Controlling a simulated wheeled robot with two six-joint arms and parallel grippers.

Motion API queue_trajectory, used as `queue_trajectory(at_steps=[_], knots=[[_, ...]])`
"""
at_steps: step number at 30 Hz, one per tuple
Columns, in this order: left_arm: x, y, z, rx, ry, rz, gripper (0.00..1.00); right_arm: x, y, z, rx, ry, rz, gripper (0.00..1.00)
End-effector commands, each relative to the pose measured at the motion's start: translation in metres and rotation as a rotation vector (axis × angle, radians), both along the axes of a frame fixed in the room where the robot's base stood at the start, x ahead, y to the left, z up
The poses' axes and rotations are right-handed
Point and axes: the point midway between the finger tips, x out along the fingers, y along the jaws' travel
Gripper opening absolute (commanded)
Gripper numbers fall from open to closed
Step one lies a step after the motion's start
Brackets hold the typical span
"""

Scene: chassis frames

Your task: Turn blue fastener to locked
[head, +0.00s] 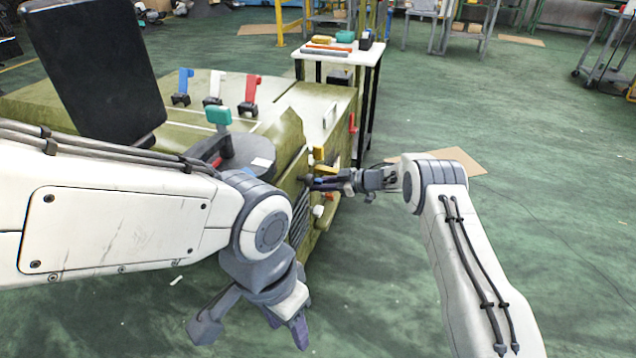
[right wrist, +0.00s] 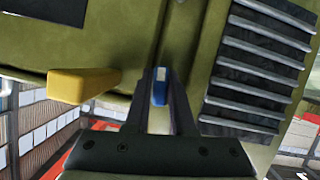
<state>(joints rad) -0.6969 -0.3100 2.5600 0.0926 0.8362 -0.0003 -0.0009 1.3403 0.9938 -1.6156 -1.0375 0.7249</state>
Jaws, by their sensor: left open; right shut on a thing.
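The blue fastener (right wrist: 160,92) sits on the side of the olive-green chassis (right wrist: 130,35), between a yellow fastener and a vent grille. In the head view the blue fastener is mostly hidden by my right gripper (head: 318,184). In the right wrist view my right gripper (right wrist: 160,78) is shut on the blue fastener, with one finger on each side of it. Its lock marking cannot be read. My left gripper (head: 252,336) is open and empty, low in front of the chassis and apart from it.
A yellow fastener (right wrist: 82,86) sticks out close to the right gripper. The vent grille (right wrist: 262,60) is on the other side. Blue, white and red levers (head: 251,90) stand on the chassis top. A white-topped table (head: 350,58) stands behind.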

Motion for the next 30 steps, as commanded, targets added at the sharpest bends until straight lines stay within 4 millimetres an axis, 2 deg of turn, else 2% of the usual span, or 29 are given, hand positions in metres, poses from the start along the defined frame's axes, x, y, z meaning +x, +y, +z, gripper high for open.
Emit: queue_trajectory(at_steps=[10,27,28,29,30], knots=[[0.0000,0.0000,-0.0054,0.000,0.000,0.000,0.50,0.0013,-0.0020,-0.0005,0.045,0.138,-0.006,0.00],[0.0000,0.0000,-0.0059,0.000,0.000,0.000,0.50,0.0019,-0.0020,0.0008,0.055,0.162,-0.008,0.00],[0.0000,0.0000,-0.0059,0.000,0.000,0.000,0.50,0.0019,-0.0019,0.0008,0.055,0.162,-0.008,0.34],[0.0000,0.0000,-0.0059,0.000,0.000,0.000,0.50,0.0018,-0.0019,0.0008,0.055,0.162,-0.008,0.45],[0.0000,0.0000,-0.0059,0.000,0.000,0.000,0.50,0.0017,-0.0016,0.0008,0.054,0.162,-0.007,0.50]])
